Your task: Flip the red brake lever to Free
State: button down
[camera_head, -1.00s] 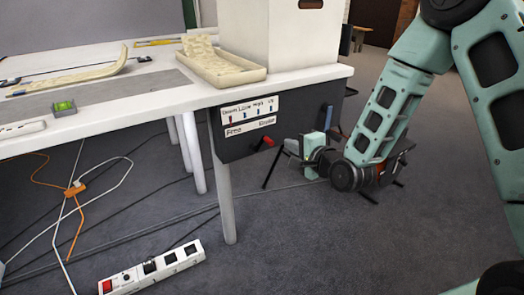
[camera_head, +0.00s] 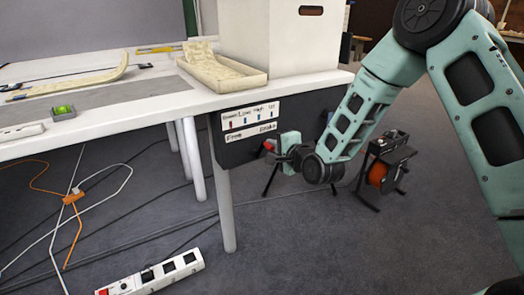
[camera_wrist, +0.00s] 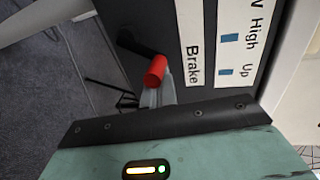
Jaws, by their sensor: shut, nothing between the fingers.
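The brake lever has a black arm and a red end (camera_head: 268,146). It is on the dark panel (camera_head: 228,153) under the table edge, below a white label strip reading Free at left and Brake at right. In the wrist view the red end (camera_wrist: 156,70) is beside the word Brake, and its black arm slants up-left. My gripper (camera_wrist: 157,98) is shut and empty. Its grey fingertips are right at the red end; I cannot tell whether they touch it. In the head view my gripper (camera_head: 276,151) is just right of the red end.
A label strip with Down, Low, High and Up (camera_head: 250,115) sits above the Brake strip. A white box (camera_head: 285,45) and cream tray (camera_head: 222,72) stand on the table. A table leg (camera_head: 226,205), power strip (camera_head: 160,275) and cables are below.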

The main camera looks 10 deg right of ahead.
jog(key=shift+s+a, duration=0.25)
jog(key=shift+a, duration=0.4)
jog(key=shift+s+a, duration=0.2)
jog(key=shift+a, duration=0.4)
jog(key=shift+s+a, duration=0.25)
jog(key=shift+a, duration=0.4)
jog(key=s+d, duration=0.4)
jog(key=s, duration=0.2)
